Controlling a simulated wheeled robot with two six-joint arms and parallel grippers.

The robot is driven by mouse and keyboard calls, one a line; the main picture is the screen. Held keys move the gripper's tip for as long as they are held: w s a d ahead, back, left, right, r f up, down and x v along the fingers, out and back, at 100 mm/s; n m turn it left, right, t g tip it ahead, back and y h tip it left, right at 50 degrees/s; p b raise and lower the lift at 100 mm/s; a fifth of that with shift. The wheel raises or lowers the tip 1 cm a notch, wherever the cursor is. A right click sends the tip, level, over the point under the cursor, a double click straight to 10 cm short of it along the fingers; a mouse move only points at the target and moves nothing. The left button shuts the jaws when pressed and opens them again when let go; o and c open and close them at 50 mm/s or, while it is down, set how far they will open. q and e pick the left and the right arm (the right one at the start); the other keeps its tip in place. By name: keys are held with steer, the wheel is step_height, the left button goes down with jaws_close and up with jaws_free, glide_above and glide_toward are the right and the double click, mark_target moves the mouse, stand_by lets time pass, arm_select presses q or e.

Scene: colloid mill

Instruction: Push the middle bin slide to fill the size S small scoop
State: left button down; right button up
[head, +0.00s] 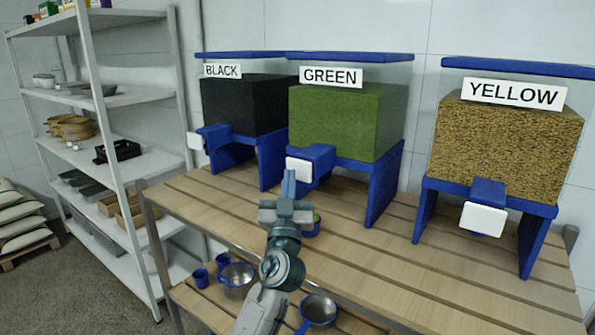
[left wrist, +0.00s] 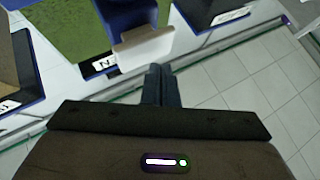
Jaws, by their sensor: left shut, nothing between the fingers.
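The middle bin, labelled GREEN (head: 340,120), stands on a blue stand between the black and yellow bins. Its white slide plate (head: 298,171) is at the front of the blue spout and also shows in the left wrist view (left wrist: 143,48). My left gripper (head: 289,178) is shut and empty, its fingertips pointing up just in front of and below the plate; I cannot tell whether they touch. In the left wrist view the fingers (left wrist: 160,80) are together, beside the plate. A small blue scoop (head: 313,231) stands below the spout, partly hidden by my gripper, with some green inside; its size mark is unreadable.
The black bin (head: 240,105) and yellow bin (head: 505,140) stand on either side. Blue cups (head: 201,278) and metal scoops (head: 318,309) sit on a lower shelf. The wooden tabletop (head: 400,260) is clear front right. A white rack stands left.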

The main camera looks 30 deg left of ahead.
arm_select(q)
steer(key=shift+s, duration=0.1)
steer(key=s, duration=0.5)
steer(key=shift+a, duration=0.2)
stand_by(0.9)
